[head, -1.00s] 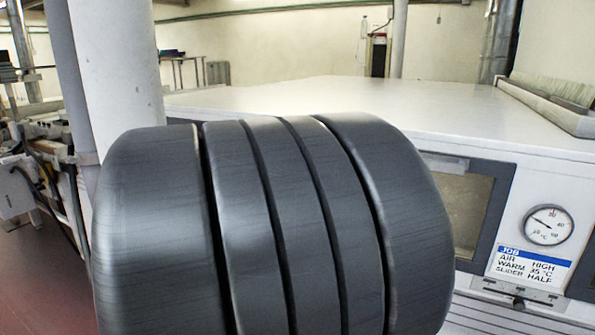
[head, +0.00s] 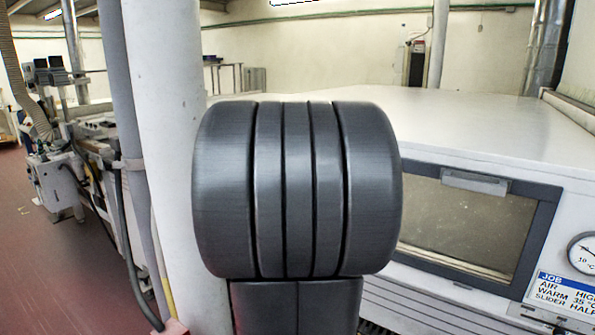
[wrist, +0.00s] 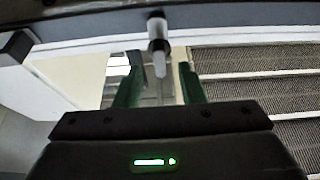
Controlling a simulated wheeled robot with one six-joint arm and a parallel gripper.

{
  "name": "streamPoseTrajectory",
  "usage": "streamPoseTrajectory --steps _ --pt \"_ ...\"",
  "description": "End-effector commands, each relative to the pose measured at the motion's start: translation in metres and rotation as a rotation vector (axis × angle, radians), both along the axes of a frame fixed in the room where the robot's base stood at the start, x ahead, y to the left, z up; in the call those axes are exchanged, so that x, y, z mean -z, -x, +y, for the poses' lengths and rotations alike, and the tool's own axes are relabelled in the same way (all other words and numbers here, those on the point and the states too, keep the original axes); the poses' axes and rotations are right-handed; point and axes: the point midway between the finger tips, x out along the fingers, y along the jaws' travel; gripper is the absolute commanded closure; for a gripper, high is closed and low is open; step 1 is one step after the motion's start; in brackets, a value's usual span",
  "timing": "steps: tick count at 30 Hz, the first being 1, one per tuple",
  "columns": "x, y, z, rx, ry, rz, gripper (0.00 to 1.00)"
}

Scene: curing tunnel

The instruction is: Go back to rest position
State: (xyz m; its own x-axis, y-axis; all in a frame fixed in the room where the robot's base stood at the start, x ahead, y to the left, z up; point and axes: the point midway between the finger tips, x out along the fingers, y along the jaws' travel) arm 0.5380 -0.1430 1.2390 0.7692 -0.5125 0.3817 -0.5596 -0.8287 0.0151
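My gripper (wrist: 160,66) shows in the wrist view with its two green fingers apart. A small piece with a black collar and a pale tip (wrist: 158,60) appears between or beyond the fingertips; I cannot tell whether they touch it. My gripper is out of sight in the head view, where a large dark ribbed link of my arm fills the middle. The white curing tunnel (head: 470,125) stands behind and to the right, its framed window (head: 465,220) closed.
A job card (head: 565,292) reads AIR, WARM 35 and SLIDER HALF. A dial (head: 585,255) is cut off at the right edge. A white column (head: 165,150) stands to the left of my arm. Machinery (head: 55,185) stands further left, beside open red floor (head: 60,275).

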Motion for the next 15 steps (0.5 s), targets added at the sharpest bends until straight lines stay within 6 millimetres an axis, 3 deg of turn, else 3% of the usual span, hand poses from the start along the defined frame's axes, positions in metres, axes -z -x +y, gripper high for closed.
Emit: streamPoseTrajectory --steps 6,15 --pt "-0.013 -0.023 -0.016 0.002 0.001 -0.001 0.64" --pt "-0.015 -0.03 -0.02 -0.001 -0.003 -0.003 0.64"
